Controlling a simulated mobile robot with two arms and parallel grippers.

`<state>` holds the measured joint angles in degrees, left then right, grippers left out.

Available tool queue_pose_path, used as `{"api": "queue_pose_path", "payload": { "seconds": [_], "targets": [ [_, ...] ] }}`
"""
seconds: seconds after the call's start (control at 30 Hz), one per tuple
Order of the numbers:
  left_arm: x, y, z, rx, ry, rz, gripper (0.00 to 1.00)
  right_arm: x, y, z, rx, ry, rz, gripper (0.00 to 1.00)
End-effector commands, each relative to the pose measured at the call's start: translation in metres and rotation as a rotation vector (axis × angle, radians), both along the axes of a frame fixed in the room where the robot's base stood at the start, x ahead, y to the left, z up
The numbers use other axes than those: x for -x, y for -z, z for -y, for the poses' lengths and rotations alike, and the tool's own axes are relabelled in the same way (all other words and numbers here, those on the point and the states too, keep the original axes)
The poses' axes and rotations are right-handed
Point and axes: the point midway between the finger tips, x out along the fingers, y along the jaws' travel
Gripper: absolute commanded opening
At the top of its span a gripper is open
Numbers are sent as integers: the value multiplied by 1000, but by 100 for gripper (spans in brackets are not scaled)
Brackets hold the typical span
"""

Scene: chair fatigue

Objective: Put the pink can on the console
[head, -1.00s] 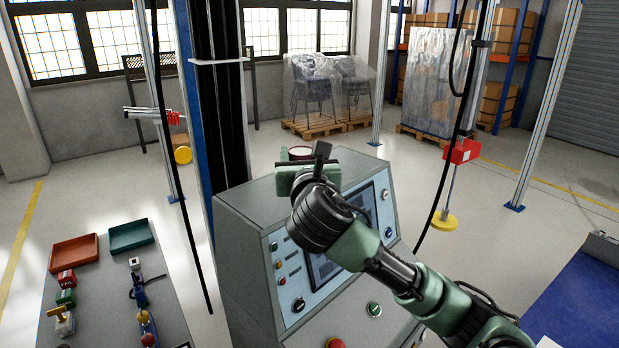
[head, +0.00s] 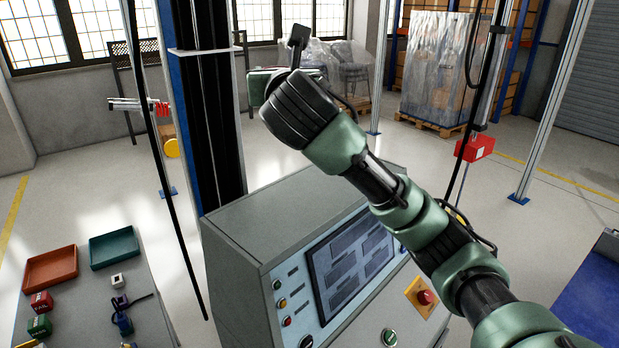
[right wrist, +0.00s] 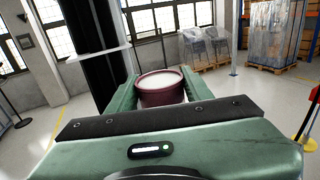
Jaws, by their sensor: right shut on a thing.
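The pink can (right wrist: 162,97), a dark pink can with a pale top, is upright between the two green fingers of my right gripper (right wrist: 161,84) in the right wrist view. The fingers are shut on it from both sides. In the head view my right gripper (head: 284,76) is raised above and behind the console, and the can is hidden there behind the wrist. The grey console (head: 285,207) has a clear flat top and a sloping front with a screen and buttons. My left gripper is in neither current view.
A dark column with a blue side (head: 205,120) stands right behind the console's left side. A hanging black cable and a red box (head: 475,148) are to the right. A bench with an orange tray (head: 50,270) and a teal tray (head: 114,247) is at left.

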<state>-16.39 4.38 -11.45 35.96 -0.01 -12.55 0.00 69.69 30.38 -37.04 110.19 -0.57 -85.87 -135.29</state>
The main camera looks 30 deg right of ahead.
Motion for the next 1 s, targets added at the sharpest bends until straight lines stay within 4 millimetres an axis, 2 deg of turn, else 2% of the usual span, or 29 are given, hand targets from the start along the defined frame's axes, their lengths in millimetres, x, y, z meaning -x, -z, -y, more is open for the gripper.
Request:
{"api": "queue_pose_path", "payload": {
  "seconds": [0.07,0.17,0.4,0.53,0.7,0.9,1.0],
  "targets": [
    [-5,-1,1,1,0,6,57,0,1,-1,0,-3,2,0],
    [-5,-4,1,1,0,6,57,0,14,-1,1,-3,-1,0],
    [25,-13,-3,-5,2,-36,57,1,77,-1,2,-3,-6,0],
    [34,-18,-6,-9,1,-48,57,1,112,-1,1,-2,-5,0],
    [27,-22,-5,-8,2,-39,57,2,146,-2,1,-3,-1,0],
    [5,-25,-4,-5,2,-6,57,1,162,-2,0,-3,3,0],
    [4,-26,-4,-4,2,-5,57,2,172,-2,1,-3,0,0]
  ]
}}
